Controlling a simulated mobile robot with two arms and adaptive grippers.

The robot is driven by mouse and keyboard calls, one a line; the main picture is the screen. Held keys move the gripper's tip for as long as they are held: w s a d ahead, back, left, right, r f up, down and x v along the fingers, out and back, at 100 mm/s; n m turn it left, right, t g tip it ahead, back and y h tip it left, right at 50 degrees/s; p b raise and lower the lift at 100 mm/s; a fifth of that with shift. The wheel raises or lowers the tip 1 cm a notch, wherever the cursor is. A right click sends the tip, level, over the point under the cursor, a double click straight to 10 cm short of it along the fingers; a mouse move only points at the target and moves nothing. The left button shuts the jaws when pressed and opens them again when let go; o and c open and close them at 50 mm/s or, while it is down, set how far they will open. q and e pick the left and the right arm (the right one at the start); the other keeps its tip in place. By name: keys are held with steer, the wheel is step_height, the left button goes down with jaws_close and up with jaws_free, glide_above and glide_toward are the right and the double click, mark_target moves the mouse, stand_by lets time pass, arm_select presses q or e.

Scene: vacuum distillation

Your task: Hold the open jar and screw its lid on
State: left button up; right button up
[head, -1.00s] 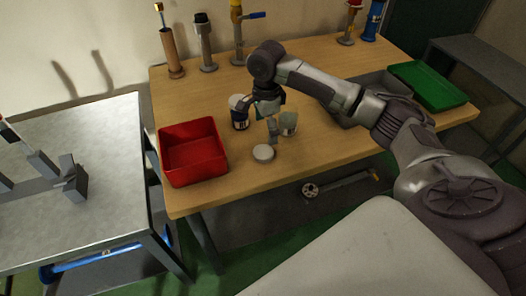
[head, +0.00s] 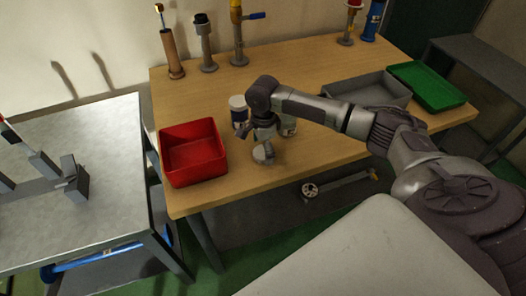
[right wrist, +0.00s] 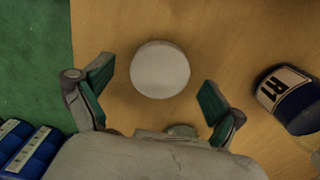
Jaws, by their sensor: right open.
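A round white lid (head: 259,155) lies near the front edge of the wooden table, partly covered by my right gripper (head: 265,148). In the right wrist view the lid (right wrist: 160,69) shows just ahead of the open, empty fingers (right wrist: 155,95), roughly midway across their gap. A jar with a blue label and white top (head: 239,108) stands farther back and left. A second, pale jar (head: 288,126) is mostly hidden behind my right arm. A jar with a blue R1 label (right wrist: 287,98) shows at the right of the wrist view.
A red bin (head: 191,152) stands left of the lid. A grey bin (head: 368,90) and a green tray (head: 427,86) are at the right. Tall fittings, one a brown cylinder (head: 171,52), line the back. A metal table (head: 100,125) stands at the left.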

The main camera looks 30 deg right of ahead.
mark_target(263, 152)
steer(key=shift+f, duration=0.2)
steer(key=shift+c, duration=0.4)
steer(key=c, duration=0.8)
steer(key=shift+r, duration=0.1)
step_height(263, 152, up, 4)
steer(key=shift+f, duration=0.1)
steer(key=s+d+r, duration=0.2)
steer(key=s, duration=0.1)
steer(key=s+d+r+b, duration=0.1)
steer(key=s+d+r, duration=0.1)
steer(key=s, duration=0.1)
steer(key=s+d+r, duration=0.3)
steer(key=shift+s, duration=0.2)
